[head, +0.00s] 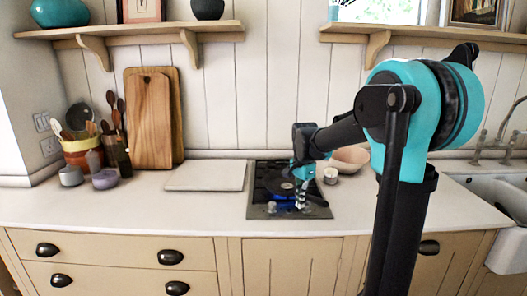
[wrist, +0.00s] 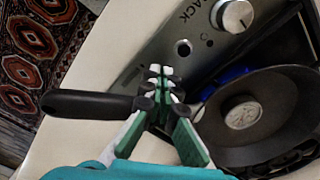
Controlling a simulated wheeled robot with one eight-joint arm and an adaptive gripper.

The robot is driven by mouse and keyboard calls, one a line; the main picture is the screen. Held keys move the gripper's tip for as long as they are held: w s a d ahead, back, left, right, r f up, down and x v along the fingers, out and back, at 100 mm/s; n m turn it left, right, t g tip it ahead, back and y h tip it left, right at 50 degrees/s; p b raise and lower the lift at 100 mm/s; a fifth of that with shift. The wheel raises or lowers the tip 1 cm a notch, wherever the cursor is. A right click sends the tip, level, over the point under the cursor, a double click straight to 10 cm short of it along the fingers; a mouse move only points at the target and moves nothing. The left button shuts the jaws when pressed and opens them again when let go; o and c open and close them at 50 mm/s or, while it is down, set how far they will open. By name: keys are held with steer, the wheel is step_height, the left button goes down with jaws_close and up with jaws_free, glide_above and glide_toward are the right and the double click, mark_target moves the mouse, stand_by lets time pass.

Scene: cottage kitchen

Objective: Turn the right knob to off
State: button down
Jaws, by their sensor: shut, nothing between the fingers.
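My gripper (head: 302,204) is low over the front right of the black hob (head: 262,212). In the wrist view its green and white fingers (wrist: 160,80) are together and empty. They are over the hob's front panel (wrist: 148,52), beside the dark pan handle (wrist: 85,103); I cannot tell whether they touch anything. A silver knob (wrist: 235,14) shows in the wrist view, apart from the fingertips; it looks like the left knob (head: 271,207) in the head view. The right knob is not clearly visible, probably behind my fingers. A small dark round fitting (wrist: 183,48) lies near the fingertips.
A dark pan (wrist: 285,105) sits on the hob, with blue (wrist: 232,74) showing at its edge. A pale bowl (head: 350,158) and small cup (head: 330,175) stand to the right. A white board (head: 207,175) lies left; the counter front is clear.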

steer(key=shift+w+a, duration=0.15)
steer(key=shift+w, duration=0.4)
steer(key=shift+a, duration=0.15)
steer(key=shift+a, duration=0.25)
step_height(320, 180, up, 6)
stand_by(0.8)
steer(key=shift+s, duration=0.1)
steer(key=shift+s+d+f, duration=0.3)
steer(key=shift+s+f, duration=0.05)
steer(key=shift+f, duration=0.65)
steer(key=shift+s+d+f, duration=0.3)
steer(key=shift+s+f, duration=0.05)
steer(key=shift+f, duration=0.65)
steer(key=shift+s+d+f, duration=0.3)
steer(key=shift+s+f, duration=0.05)
steer(key=shift+f, duration=0.65)
steer(key=shift+w+a, duration=0.3)
steer(key=shift+w, duration=0.3)
steer(key=shift+w+a, duration=0.25)
steer(key=shift+w, duration=0.3)
